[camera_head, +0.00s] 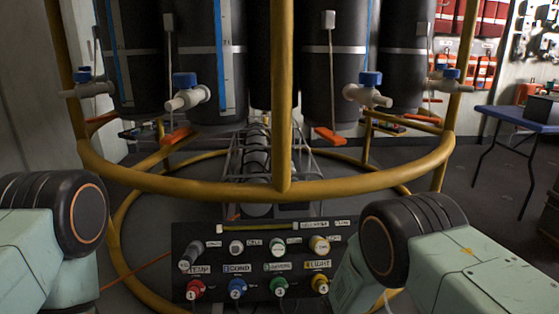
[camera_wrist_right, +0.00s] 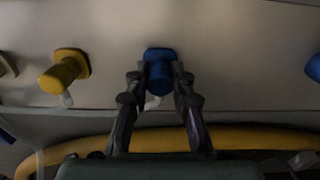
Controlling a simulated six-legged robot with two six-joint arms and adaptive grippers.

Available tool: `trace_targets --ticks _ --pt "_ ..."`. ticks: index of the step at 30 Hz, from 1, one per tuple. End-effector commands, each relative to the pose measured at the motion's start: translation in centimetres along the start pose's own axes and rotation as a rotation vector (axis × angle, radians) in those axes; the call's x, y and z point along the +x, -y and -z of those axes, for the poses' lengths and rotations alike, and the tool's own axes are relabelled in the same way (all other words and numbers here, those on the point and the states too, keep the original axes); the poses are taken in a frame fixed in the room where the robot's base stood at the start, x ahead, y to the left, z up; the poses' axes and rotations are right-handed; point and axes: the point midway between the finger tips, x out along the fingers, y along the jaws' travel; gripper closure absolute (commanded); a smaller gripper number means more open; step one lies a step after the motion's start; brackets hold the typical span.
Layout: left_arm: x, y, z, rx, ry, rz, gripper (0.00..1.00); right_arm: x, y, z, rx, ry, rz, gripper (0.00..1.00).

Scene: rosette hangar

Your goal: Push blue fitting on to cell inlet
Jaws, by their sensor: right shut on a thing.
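In the right wrist view a blue fitting (camera_wrist_right: 158,55) with a square flange and a round body sits against a pale surface. My right gripper (camera_wrist_right: 159,78) is shut on this blue fitting, one finger on each side of its body. The flange appears close to the surface; I cannot tell whether it touches. The cell inlet cannot be picked out for sure. In the head view the right gripper is hidden; only my right arm shows. My left arm shows at the left, its gripper out of view.
In the right wrist view a yellow fitting (camera_wrist_right: 63,72) is at the left and another blue part (camera_wrist_right: 314,68) at the right edge. The head view shows a dark panel (camera_head: 262,290) with coloured knobs, a yellow tubular frame (camera_head: 240,184), dark cylinders (camera_head: 333,70) and a blue table (camera_head: 512,117).

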Motion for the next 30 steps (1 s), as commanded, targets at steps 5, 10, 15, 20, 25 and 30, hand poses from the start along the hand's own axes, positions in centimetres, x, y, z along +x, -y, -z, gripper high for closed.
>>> trace_targets --ticks 5,10,15,20,25,30 --pt "-0.5 0.0 0.0 0.0 0.0 0.0 0.5 -0.6 0.0 0.0 0.0 0.0 0.0 1.0" --pt "-1.0 0.0 0.0 0.0 0.0 0.0 0.5 -1.2 0.0 0.0 0.0 0.0 0.0 1.0" --pt "-1.5 0.0 0.0 0.0 0.0 0.0 0.5 -1.8 0.0 0.0 0.0 0.0 0.0 1.0" --pt "-2.0 0.0 0.0 0.0 0.0 0.0 0.5 -2.3 0.0 0.0 0.0 0.0 0.0 1.0" --pt "-2.5 0.0 0.0 0.0 0.0 0.0 0.5 -2.9 0.0 0.0 0.0 0.0 0.0 1.0" --pt "-3.0 0.0 0.0 0.0 0.0 0.0 0.5 -3.5 0.0 0.0 0.0 0.0 0.0 1.0"
